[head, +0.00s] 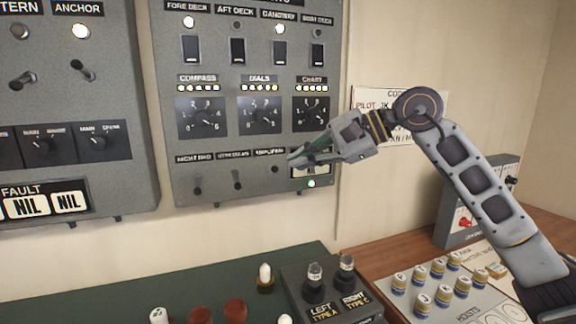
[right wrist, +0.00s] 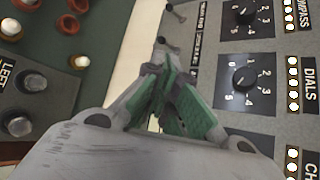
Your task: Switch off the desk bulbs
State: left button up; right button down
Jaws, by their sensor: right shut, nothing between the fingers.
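My right gripper (head: 292,157) is shut and empty, with green finger pads. It is in front of the lower part of the grey wall panel (head: 260,135), near its right side. In the right wrist view its fingertips (right wrist: 160,70) point toward small toggle levers (right wrist: 165,45); contact cannot be told. The bottom row toggles (head: 237,180) also show in the head view. White bulbs (head: 265,274) stand on the green desk (head: 240,270), beside red caps (head: 235,309); whether they glow is unclear. My left gripper is out of view.
The FORE DECK lamp (head: 188,22) and GANGWAY lamp (head: 279,28) are lit above their switches. COMPASS (head: 200,118), DIALS (head: 259,116) and CHART (head: 311,113) dials have lit dots. A small green lamp (head: 311,183) glows. Another panel (head: 80,110) hangs left. Several capped pegs (head: 437,269) stand right.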

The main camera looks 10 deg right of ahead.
pick_arm(q)
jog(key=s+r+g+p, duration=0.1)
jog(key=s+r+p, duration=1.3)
jog(key=p, duration=0.7)
pick_arm(e)
notch_tip(320, 180, up, 22)
jog(key=d, duration=0.1)
jog(key=shift+s, duration=0.35)
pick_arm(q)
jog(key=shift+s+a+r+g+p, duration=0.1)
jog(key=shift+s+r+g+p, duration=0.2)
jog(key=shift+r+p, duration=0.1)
pick_arm(e)
jog(key=shift+r, duration=0.2)
